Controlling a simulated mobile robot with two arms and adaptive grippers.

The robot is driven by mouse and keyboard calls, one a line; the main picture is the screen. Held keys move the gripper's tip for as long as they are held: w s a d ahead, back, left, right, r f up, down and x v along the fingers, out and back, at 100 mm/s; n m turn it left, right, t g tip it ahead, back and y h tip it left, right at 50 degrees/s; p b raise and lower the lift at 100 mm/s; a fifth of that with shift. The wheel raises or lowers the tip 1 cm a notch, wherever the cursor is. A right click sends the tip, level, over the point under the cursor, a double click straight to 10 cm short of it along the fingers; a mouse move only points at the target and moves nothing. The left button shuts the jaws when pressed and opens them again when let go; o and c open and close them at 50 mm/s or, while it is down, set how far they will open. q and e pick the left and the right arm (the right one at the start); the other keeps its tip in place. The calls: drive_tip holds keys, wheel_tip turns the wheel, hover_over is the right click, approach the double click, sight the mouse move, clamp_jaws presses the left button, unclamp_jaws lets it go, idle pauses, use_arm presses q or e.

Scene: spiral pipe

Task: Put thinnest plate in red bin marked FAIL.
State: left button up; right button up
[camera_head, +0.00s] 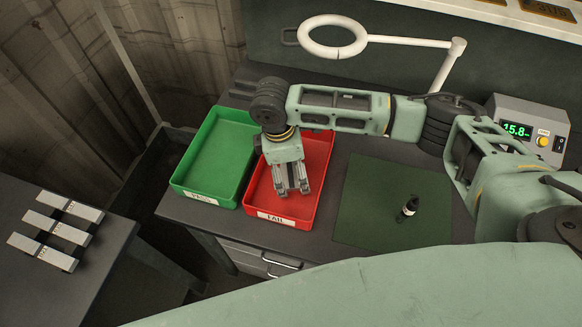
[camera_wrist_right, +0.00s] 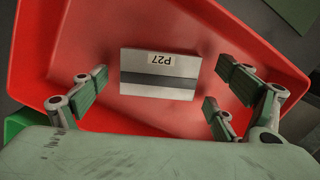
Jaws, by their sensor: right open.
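The red bin (camera_head: 318,160) stands on the workbench with a white FAIL label on its front. My right gripper (camera_head: 293,190) is over the red bin, pointing down, with its fingers apart. In the right wrist view, a light metal plate marked P27 (camera_wrist_right: 160,87) with a darker band lies inside the red bin (camera_wrist_right: 215,40). It shows between the open fingers, with a gap on each side. In the head view the plate cannot be made out behind the gripper. My left gripper is not in view.
A green bin (camera_head: 220,150) stands left of the red bin. Several grey metal pieces (camera_head: 62,225) lie on a separate table at the left. A ring lamp (camera_head: 333,50) and a meter (camera_head: 528,125) stand behind.

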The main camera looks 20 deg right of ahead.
sight(284, 174)
wheel_tip(284, 174, up, 12)
drive_tip(key=a+b, duration=0.1)
drive_tip(key=b, duration=0.1)
drive_tip(key=shift+w+a, duration=0.2)
drive_tip(key=shift+a, duration=0.2)
